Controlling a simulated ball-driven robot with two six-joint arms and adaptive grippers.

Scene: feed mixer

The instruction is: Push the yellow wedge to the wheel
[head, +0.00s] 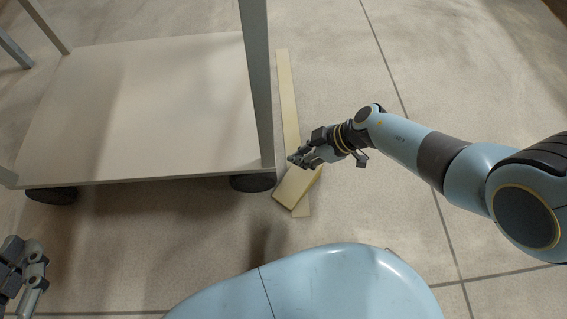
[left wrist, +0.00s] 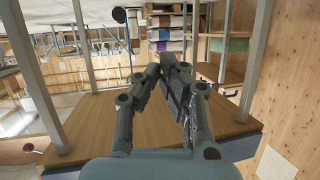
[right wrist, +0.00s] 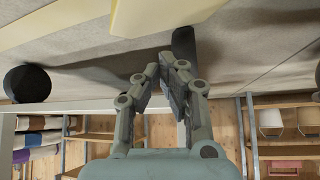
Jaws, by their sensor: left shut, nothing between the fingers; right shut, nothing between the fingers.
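The yellow wedge (head: 292,192) lies on the floor just right of the cart's near right wheel (head: 253,183) in the head view. Its left corner is close to the wheel; I cannot tell whether they touch. It also shows at the top of the right wrist view (right wrist: 150,17). My right gripper (head: 293,160) is shut and empty, over the wedge's far end; contact is unclear. My left gripper (head: 22,262) is shut and empty at the lower left, away from the wedge. It fills the middle of the left wrist view (left wrist: 168,66).
A long pale yellow strip (head: 288,95) lies on the floor along the cart's right side, partly under the wedge. The cart's low shelf (head: 150,110) and upright post (head: 257,80) stand left of my right gripper. Another wheel (head: 50,194) is at the left. Floor further right is clear.

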